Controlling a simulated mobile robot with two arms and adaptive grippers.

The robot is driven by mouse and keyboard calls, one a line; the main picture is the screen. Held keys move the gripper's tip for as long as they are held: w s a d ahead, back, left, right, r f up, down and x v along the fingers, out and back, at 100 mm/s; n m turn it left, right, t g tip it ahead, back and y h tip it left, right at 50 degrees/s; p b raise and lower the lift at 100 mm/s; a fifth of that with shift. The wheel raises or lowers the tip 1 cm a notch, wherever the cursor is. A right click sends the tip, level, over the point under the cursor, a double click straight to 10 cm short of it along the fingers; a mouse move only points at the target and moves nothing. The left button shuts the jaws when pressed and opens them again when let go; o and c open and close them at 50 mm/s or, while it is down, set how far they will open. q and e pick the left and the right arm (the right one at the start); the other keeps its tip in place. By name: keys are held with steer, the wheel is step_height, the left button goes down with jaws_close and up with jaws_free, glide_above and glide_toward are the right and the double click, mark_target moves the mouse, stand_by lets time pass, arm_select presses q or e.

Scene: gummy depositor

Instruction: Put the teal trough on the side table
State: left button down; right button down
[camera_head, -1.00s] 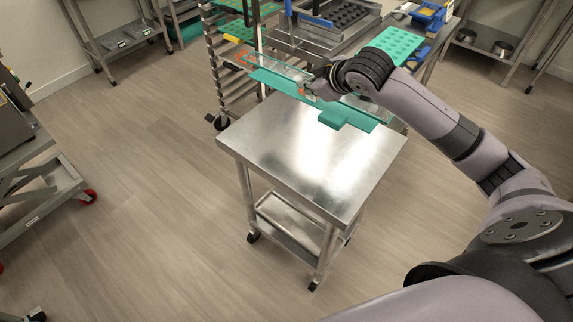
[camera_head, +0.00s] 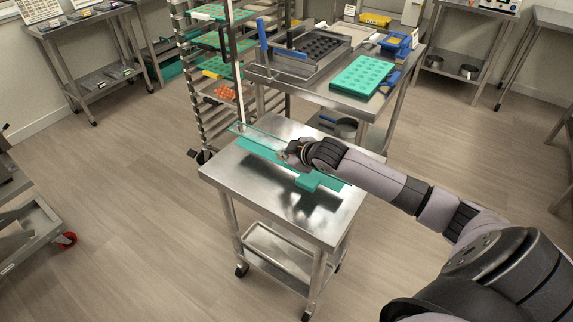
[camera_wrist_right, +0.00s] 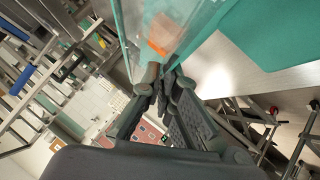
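The teal trough (camera_head: 258,149) is long and thin, with a clear wall along one side and a teal block at its near right end. It lies across the far part of the side table (camera_head: 235,175), a small steel table on casters. My right gripper (camera_head: 288,157) is at the middle of the trough. In the right wrist view its fingers (camera_wrist_right: 163,84) are close together on the trough's clear edge, with teal (camera_wrist_right: 275,30) beside them. A dark reflection shows on the steel below; I cannot tell whether the trough touches the top. My left gripper is out of view.
A tray rack (camera_head: 200,108) stands just behind the table's left corner. A steel workbench (camera_head: 325,98) with a teal mold (camera_head: 362,76) stands close behind. The near part of the tabletop is bare. A cart with a red-wheeled caster (camera_head: 65,240) stands at the left.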

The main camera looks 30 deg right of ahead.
mark_target(285, 165)
step_height(285, 165, down, 4)
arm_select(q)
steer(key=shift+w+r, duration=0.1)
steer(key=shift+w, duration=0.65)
arm_select(e)
steer(key=shift+f, duration=0.25)
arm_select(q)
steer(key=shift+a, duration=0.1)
arm_select(e)
steer(key=c, duration=2.3)
jaws_free()
steer(key=shift+f, duration=0.15)
steer(key=o, duration=0.5)
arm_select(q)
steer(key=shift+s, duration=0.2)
arm_select(e)
steer(key=v, duration=1)
steer(key=shift+s, duration=0.2)
steer(key=shift+v, duration=1)
